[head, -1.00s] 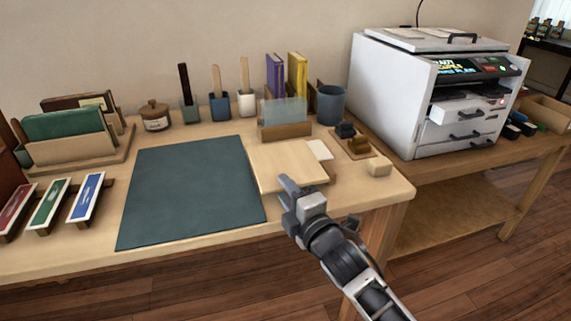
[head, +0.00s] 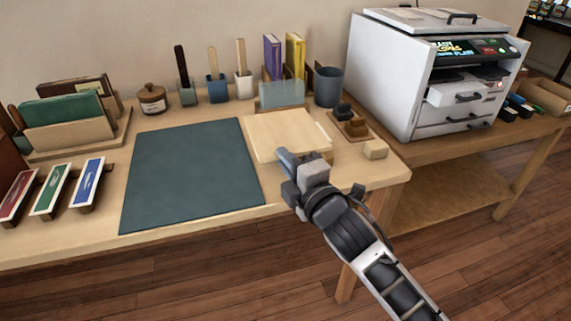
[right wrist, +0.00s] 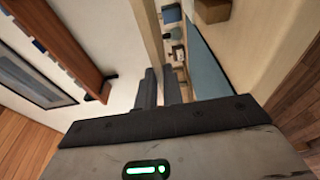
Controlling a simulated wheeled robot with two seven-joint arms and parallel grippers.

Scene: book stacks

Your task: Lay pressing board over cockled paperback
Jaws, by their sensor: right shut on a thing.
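The pressing board, a pale wooden square (head: 280,132), is at the right end of the table, just right of the dark green mat (head: 190,172). My right gripper (head: 296,160) is shut on its near edge. The board appears slightly raised, but the gap beneath is hard to judge. In the right wrist view, my right fingers (right wrist: 160,88) close on a thin pale edge (right wrist: 151,35). A sliver of something white shows at the board's right edge. I cannot make out a cockled paperback; the board may hide it. My left gripper is out of view.
A book rack with purple and yellow books (head: 283,58), a clear-fronted holder (head: 281,96) and a grey cup (head: 328,86) stand behind the board. A small stand (head: 350,127) and pale block (head: 375,149) are to its right. The green mat is bare.

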